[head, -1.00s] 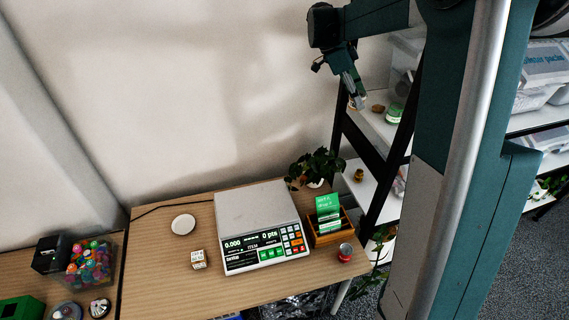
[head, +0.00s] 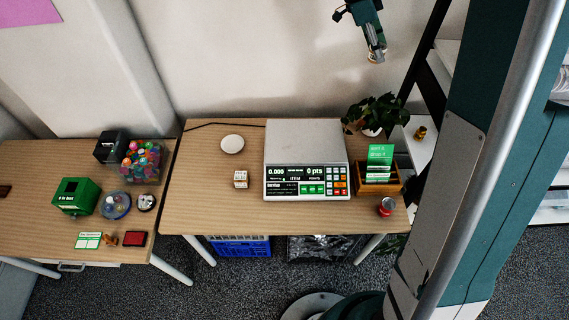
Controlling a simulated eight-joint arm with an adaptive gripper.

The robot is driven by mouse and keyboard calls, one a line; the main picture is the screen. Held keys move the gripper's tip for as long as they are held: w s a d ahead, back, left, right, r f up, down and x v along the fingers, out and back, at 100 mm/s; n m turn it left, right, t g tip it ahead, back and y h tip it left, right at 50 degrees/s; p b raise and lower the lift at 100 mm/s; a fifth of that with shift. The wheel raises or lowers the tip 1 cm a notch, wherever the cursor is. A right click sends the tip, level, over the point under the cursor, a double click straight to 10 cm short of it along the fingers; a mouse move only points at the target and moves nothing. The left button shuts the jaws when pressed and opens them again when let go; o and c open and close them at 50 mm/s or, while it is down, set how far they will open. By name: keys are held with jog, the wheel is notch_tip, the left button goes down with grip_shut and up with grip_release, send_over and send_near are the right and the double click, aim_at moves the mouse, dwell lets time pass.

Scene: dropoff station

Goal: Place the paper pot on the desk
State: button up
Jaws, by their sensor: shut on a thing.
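My gripper (head: 377,52) hangs at the top of the head view, pointing down, in front of the wall and above the desk's back right. It is shut on a small tan-brown thing, which I take for the paper pot (head: 376,58). The pot is small here and mostly hidden by the fingers. The desk (head: 210,200) has a light wood top and stands well below and apart from the pot. A second wooden desk (head: 50,155) joins it on the left.
A scale (head: 306,145) fills the desk's middle. Right of it are a plant (head: 376,112), a card box (head: 379,183) and a red can (head: 386,207). A white saucer (head: 232,144) and a small patterned block (head: 240,179) lie left, with bare wood around them. A shelf rack (head: 427,60) stands right.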

jog(key=w+a+f+n+t+b, duration=0.1)
jog(key=a+f+n+b, duration=0.15)
jog(key=a+f, duration=0.65)
jog(key=w+a+f+n+t+b, duration=0.1)
jog(key=a+f+b, duration=0.2)
jog(key=a, duration=1.2)
jog(key=w+a+f+n+t+b, duration=0.1)
jog(key=a+f+n+b, duration=0.15)
jog(key=a+f, duration=0.65)
jog(key=s+a+f+n+b, duration=0.1)
jog(key=s+a+f, duration=0.3)
jog(key=a, duration=0.8)
jog(key=s+a+f+n+t+y+b, duration=0.1)
jog(key=s+a+f+b, duration=0.3)
jog(key=a, duration=0.8)
jog(key=s+a+f+n+t+b, duration=0.1)
jog(key=s+a+f+n+b, duration=0.1)
jog(key=a, duration=1)
notch_tip(320, 180, down, 4)
jog(key=shift+s+a+r+y+b, duration=0.25)
jog(key=shift+s+a+y+b, duration=0.15)
jog(key=shift+s, duration=0.6)
jog(key=b, duration=0.2)
send_near(206, 153)
jog(key=shift+w+d+f, duration=0.25)
jog(key=shift+w+d, duration=0.5)
jog(key=shift+d, duration=0.15)
jog(key=shift+f, duration=0.1)
jog(key=shift+f, duration=1.75)
